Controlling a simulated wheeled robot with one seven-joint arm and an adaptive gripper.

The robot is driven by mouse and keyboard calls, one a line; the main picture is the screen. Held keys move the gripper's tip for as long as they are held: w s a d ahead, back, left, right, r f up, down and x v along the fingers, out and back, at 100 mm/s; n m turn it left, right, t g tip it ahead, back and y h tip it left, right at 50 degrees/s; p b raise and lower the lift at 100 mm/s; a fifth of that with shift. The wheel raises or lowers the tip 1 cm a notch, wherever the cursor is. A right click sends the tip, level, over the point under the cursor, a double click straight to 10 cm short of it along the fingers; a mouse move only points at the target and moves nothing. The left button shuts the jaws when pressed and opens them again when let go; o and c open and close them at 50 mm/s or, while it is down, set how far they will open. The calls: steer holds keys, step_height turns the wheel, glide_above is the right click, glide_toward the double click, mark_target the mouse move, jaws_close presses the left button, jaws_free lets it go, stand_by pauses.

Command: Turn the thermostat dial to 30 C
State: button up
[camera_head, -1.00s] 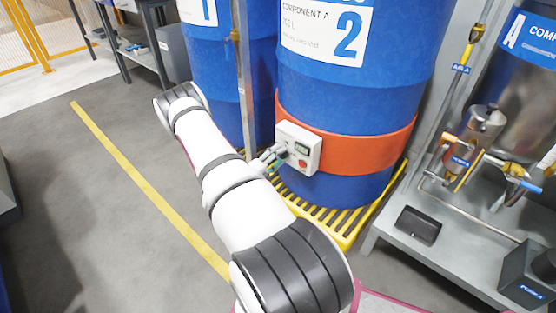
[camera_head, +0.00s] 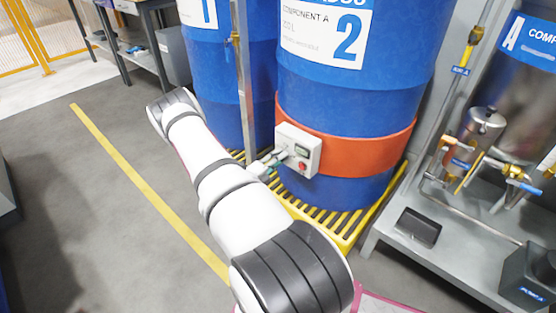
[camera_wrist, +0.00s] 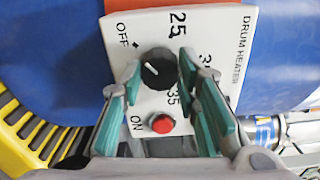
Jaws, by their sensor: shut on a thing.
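The thermostat dial (camera_wrist: 158,70) is a round black knob on a white box labelled DRUM HEATER (camera_wrist: 235,22). Printed around it are OFF, 25, a partly covered number starting with 3, and 35. A small pale mark shows on the knob; I cannot tell which setting it indicates. A red button (camera_wrist: 161,123) sits near ON. My gripper (camera_wrist: 158,82) has its teal-padded fingers on both sides of the dial and is shut on it. In the head view my gripper (camera_head: 276,161) is at the left side of the box (camera_head: 302,150); the dial is mostly hidden there.
The box sits on an orange band (camera_head: 365,158) around blue drum 2 (camera_head: 345,95). A metal post (camera_head: 244,90) stands close to the left. The drum stands on a yellow grating (camera_head: 345,235). A grey bench (camera_head: 450,255) with pipework is at right.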

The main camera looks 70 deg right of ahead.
steer(key=m+p, duration=1)
steer(key=m, duration=1.6)
steer(key=shift+m, duration=0.3)
steer(key=shift+p, duration=0.3)
steer(key=o, duration=1.2)
steer(key=shift+c, duration=0.2)
steer(key=v, duration=1.2)
